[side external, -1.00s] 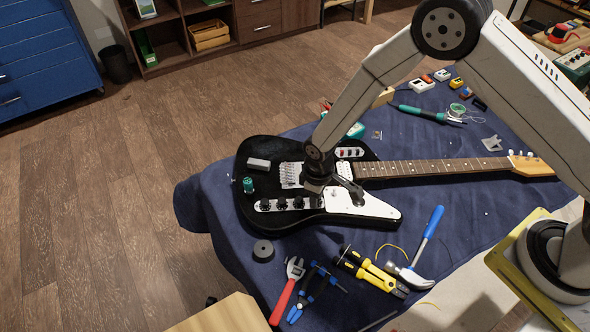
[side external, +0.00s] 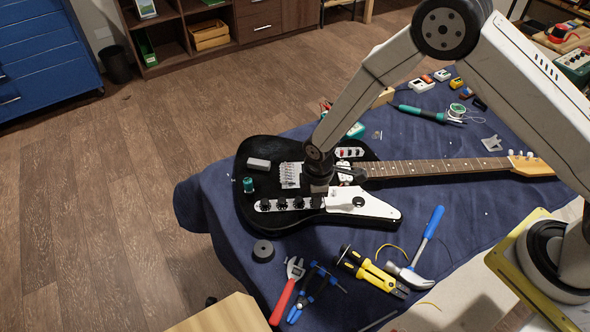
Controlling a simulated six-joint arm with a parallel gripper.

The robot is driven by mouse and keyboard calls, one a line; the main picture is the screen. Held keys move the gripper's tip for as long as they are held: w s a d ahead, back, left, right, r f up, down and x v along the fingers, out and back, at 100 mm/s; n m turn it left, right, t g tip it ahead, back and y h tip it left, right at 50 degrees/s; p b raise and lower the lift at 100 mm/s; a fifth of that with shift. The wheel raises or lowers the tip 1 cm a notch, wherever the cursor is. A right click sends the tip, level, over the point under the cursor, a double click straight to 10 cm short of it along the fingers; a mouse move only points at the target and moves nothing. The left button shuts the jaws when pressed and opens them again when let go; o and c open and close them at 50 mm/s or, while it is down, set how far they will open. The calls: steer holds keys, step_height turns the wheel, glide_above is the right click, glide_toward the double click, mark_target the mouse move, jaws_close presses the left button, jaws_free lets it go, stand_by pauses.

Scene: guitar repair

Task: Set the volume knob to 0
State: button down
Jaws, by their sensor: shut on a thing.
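The black electric guitar (side external: 240,200) lies flat on a blue cloth. A row of several small black knobs (side external: 281,203) sits on a white strip on its body. My gripper (side external: 319,199) points down at the right end of this row and is shut on what appears to be the volume knob. The gripper hides its fingertips and that knob's pointer. Any scale marks are too small to read. A separate dark round part (side external: 358,202) shows on the white pickguard (side external: 375,208), to the right of my gripper.
A green cylinder (side external: 248,185) and a grey block (side external: 259,164) stand on the guitar body. Pliers, a red wrench (side external: 283,300), yellow-handled strippers (side external: 372,270) and a hammer (side external: 420,250) lie on the cloth (side external: 222,240) in front. The neck (side external: 430,168) runs right under my arm.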

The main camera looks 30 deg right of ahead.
steer(key=n, duration=0.5)
steer(key=shift+n, duration=0.3)
steer(key=c, duration=0.7)
jaws_free()
steer(key=shift+c, duration=0.2)
steer(key=m, duration=0.3)
steer(key=shift+m, duration=2.2)
